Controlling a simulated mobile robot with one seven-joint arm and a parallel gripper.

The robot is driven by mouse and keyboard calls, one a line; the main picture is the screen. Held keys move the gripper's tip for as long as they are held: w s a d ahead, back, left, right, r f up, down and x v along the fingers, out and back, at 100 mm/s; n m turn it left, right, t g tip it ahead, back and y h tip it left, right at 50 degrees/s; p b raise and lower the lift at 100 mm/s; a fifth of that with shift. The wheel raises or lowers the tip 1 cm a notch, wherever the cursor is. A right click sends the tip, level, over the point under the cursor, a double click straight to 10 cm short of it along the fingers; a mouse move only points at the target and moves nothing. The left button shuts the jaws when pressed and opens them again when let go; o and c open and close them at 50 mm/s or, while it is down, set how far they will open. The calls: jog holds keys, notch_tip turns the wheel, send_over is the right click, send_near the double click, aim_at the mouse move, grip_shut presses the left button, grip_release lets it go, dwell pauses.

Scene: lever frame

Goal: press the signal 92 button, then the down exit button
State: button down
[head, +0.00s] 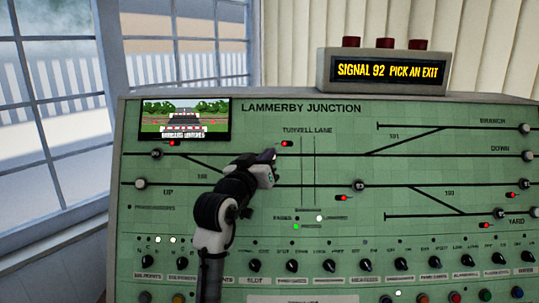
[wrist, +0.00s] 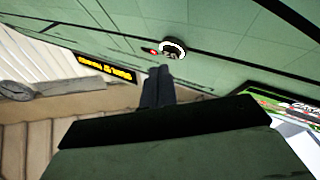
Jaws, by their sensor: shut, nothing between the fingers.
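The display box (head: 390,70) on top of the panel reads "SIGNAL 92 PICK AN EXIT" in yellow. In the wrist view, a round dark button with a white rim (wrist: 172,46) sits beside a red light; its number is too small to read. In the head view my gripper (head: 270,156) covers that spot, just below a red light on the Down line. My gripper, in the wrist view (wrist: 160,72), is shut and empty, its tips close below the button; contact cannot be told. The white down exit button (head: 528,156) is at the far right, at the end of the DOWN line.
Other buttons are the white branch exit (head: 524,128) above, the yard exit (head: 533,212) below, the up exit (head: 140,184) at left, and a dark numbered one (head: 360,184) at centre right. A row of black knobs (head: 365,265) crosses the lower panel.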

jog(key=s, duration=0.1)
jog(key=s+r+p, duration=0.1)
jog(key=s, duration=0.1)
jog(key=s+r, duration=0.1)
jog(key=shift+s+r, duration=0.2)
jog(key=shift+s, duration=0.05)
dwell(2.3)
